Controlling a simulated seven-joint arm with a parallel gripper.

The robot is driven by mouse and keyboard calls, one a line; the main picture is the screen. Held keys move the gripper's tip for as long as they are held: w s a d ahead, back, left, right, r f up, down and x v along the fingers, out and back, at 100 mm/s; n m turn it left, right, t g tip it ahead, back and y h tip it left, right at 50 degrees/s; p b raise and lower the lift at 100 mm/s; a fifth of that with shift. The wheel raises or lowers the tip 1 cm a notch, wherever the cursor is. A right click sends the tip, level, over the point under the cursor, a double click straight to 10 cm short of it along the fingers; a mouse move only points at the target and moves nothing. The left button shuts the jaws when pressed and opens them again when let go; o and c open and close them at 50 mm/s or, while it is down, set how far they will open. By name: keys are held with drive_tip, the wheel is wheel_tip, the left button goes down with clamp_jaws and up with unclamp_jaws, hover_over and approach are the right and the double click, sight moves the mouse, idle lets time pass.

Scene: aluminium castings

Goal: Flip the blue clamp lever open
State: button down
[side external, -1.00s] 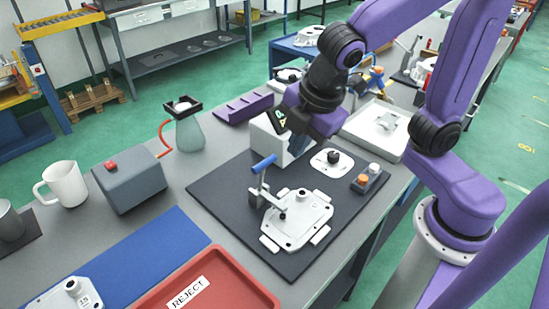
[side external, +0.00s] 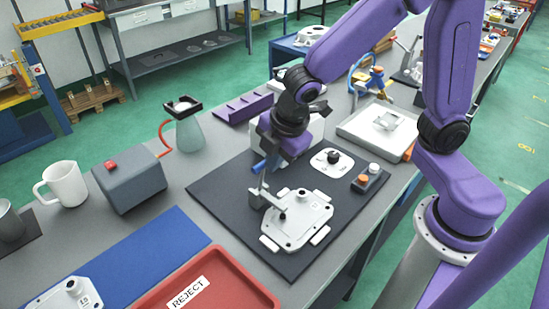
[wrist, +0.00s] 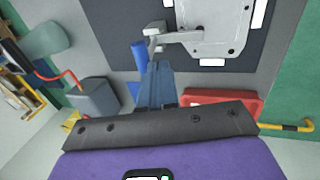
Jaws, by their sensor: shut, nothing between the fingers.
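The clamp's blue lever handle (side external: 259,167) sits on top of a grey metal clamp (side external: 258,192) at the left edge of a white casting (side external: 303,218). In the wrist view the blue handle (wrist: 139,56) lies just left of my fingertips, with the clamp's bracket (wrist: 155,32) beyond it. My gripper (side external: 271,165) is shut and empty, pointing down beside the handle on its right. In the wrist view my closed fingers (wrist: 154,66) come very close to the handle; I cannot tell whether they touch it. The hand partly covers the handle in the side view.
The casting lies on a dark mat (side external: 222,187). A white block (side external: 312,128) stands behind my gripper. A rotary knob (side external: 333,157) and a button box (side external: 370,178) are to the right. A red reject tray (side external: 225,285) lies in front; a grey box (side external: 130,184) stands left.

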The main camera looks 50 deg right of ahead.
drive_tip(key=shift+w, duration=0.1)
drive_tip(key=shift+w+r+g, duration=0.15)
drive_tip(key=shift+w+g, duration=0.1)
drive_tip(key=shift+g, duration=0.05)
drive_tip(key=shift+w, duration=0.3)
drive_tip(key=shift+w+r+g, duration=0.25)
drive_tip(key=shift+w+g, duration=0.75)
drive_tip(key=w+f+g, duration=0.3)
drive_tip(key=w, duration=0.4)
drive_tip(key=w+f+g, duration=0.3)
drive_tip(key=w+f, duration=0.1)
drive_tip(key=w, duration=0.3)
idle(0.3)
